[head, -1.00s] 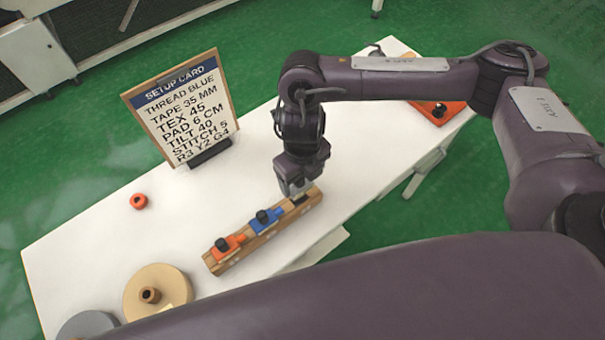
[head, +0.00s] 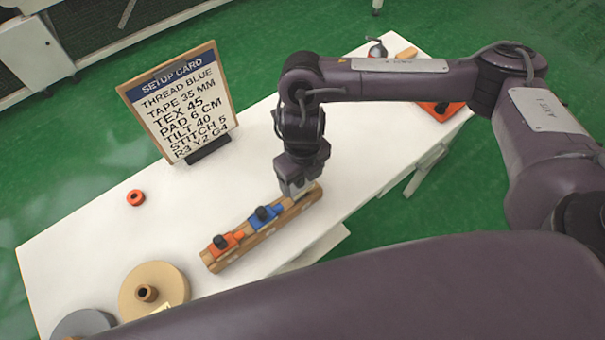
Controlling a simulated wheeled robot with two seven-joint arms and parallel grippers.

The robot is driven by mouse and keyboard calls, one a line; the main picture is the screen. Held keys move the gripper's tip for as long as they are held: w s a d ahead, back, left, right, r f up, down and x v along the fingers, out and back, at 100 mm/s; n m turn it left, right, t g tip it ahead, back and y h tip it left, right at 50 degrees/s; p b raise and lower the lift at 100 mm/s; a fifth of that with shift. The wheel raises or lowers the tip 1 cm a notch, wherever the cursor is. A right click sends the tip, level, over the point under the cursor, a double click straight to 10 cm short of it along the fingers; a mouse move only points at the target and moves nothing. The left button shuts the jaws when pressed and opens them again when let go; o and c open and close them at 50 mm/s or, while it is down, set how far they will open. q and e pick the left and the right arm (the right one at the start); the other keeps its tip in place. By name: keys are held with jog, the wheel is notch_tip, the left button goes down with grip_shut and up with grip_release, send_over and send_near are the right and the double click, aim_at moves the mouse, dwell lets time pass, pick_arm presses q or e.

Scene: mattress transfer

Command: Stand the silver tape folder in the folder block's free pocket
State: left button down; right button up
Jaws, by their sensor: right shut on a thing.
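The wooden folder block (head: 262,243) lies along the near side of the white table. An orange folder (head: 223,242) with a black knob stands in its left pocket, and a blue folder (head: 263,217) with a black knob stands in the middle one. My right gripper (head: 297,191) points down at the block's right end, over the third pocket. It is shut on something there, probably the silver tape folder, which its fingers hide. I cannot tell how deep the held thing sits. My left gripper is not in view.
A setup card (head: 182,105) stands at the back of the white table (head: 110,235). A small orange ring (head: 135,198), a tan roll (head: 165,283) and a grey disc (head: 82,325) lie to the left. An orange piece (head: 440,110) lies at the far right.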

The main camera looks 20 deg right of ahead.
aim_at(302, 185)
jog(key=shift+f+b, duration=1.4)
jog(key=shift+f, duration=0.3)
jog(key=o, duration=1.3)
jog(key=shift+c, duration=0.2)
notch_tip(302, 185, up, 8)
jog(key=shift+f+p, duration=0.1)
jog(key=shift+p, duration=0.5)
